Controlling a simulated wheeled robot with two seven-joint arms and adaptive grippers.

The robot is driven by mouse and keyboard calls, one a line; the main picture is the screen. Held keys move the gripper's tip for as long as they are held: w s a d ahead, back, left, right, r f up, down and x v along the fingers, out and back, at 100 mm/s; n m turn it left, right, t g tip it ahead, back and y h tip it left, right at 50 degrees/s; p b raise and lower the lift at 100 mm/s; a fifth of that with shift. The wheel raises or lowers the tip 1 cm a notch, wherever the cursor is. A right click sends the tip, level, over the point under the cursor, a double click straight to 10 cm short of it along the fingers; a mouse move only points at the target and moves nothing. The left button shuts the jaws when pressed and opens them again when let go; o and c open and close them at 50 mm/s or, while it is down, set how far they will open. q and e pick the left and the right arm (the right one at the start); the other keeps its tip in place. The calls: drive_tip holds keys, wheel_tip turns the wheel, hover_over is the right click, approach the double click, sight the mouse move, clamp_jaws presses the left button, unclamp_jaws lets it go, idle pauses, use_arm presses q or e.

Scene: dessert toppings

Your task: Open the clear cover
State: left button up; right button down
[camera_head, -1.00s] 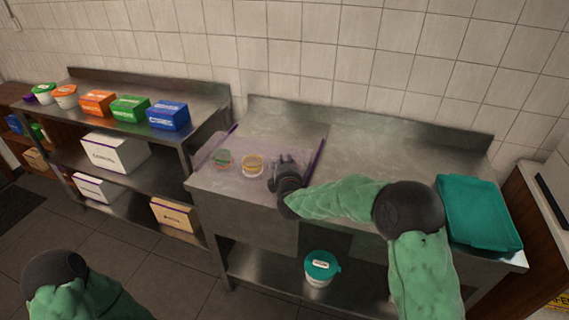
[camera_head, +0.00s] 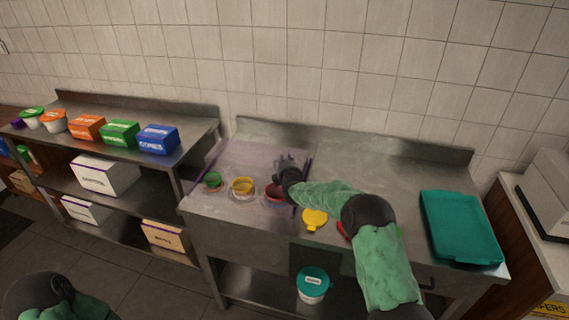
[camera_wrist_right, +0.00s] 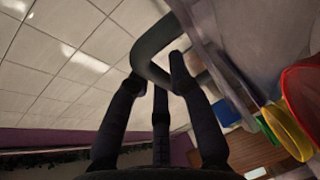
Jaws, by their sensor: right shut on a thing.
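The clear cover (camera_head: 262,150), see-through with purple edges, is on the left part of the steel table, over or behind the cups. How far it is raised is hard to tell in the head view. My right gripper (camera_head: 286,163) is at its right side. In the right wrist view my right gripper (camera_wrist_right: 160,75) has its dark fingers shut around a grey curved handle (camera_wrist_right: 148,62), with a clear panel beside it. A green cup (camera_head: 213,181), a yellow cup (camera_head: 242,187) and a red cup (camera_head: 275,193) stand in a row. My left gripper is out of view.
A teal tray (camera_head: 460,228) lies at the right end. Bare steel lies behind my right arm. Coloured boxes (camera_head: 120,134) stand on the left shelf.

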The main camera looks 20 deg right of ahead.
drive_tip(key=shift+f, duration=0.1)
drive_tip(key=c, duration=1.4)
unclamp_jaws()
drive_tip(key=v, duration=1.2)
